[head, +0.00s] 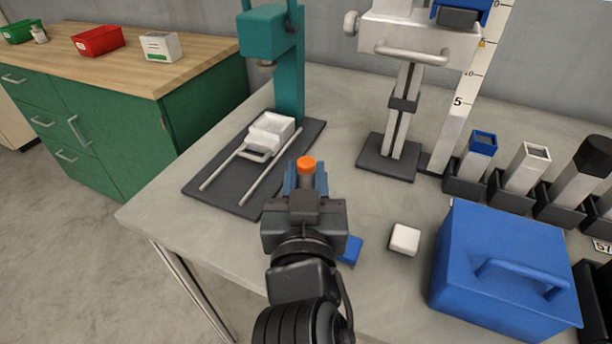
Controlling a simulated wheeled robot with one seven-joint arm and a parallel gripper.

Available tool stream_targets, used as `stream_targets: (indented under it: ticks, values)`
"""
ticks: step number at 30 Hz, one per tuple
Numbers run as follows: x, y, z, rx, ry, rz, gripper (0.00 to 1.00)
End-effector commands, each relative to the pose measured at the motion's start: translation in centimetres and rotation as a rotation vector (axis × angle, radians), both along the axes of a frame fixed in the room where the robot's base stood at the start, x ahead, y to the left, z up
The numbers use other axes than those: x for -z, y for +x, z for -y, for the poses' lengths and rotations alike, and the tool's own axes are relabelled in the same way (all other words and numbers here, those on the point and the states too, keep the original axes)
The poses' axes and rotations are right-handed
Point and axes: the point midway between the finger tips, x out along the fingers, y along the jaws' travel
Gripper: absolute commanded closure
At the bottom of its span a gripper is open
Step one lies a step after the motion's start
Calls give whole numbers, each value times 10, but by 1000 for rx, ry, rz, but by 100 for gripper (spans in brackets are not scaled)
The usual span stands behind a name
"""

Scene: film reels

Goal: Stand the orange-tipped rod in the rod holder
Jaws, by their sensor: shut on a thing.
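The orange-tipped rod (306,163) shows only its orange end and a short length just below it. The rest is hidden behind my gripper. My gripper (305,182) is in the middle of the head view, above the grey bench, and is shut on the rod. Blue parts show on both sides of the rod at the jaws. A small blue piece (350,250) lies low on the bench, partly hidden by my gripper. I cannot tell for certain which thing is the rod holder.
A teal press (288,75) on a dark base stands behind my gripper. A grey column stand (402,120) is at the back. A white block (404,239) and a blue box (505,265) are to the right. Several dark sockets with square tubes line the right (465,178).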

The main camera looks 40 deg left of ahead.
Motion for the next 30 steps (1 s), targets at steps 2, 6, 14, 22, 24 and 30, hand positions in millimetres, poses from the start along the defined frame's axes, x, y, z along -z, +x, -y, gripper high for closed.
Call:
stream_targets:
  ticks: [2, 6, 14, 22, 24, 30]
  values:
    - [1, 0, 0, 0, 1, 1, 100]
    - [4, 0, 0, 0, 1, 1, 100]
    - [9, 0, 0, 0, 0, 0, 100]
    - [13, 0, 0, 0, 1, 1, 70]
    - [12, 0, 0, 0, 0, 0, 63]
    - [12, 0, 0, 0, 0, 0, 60]
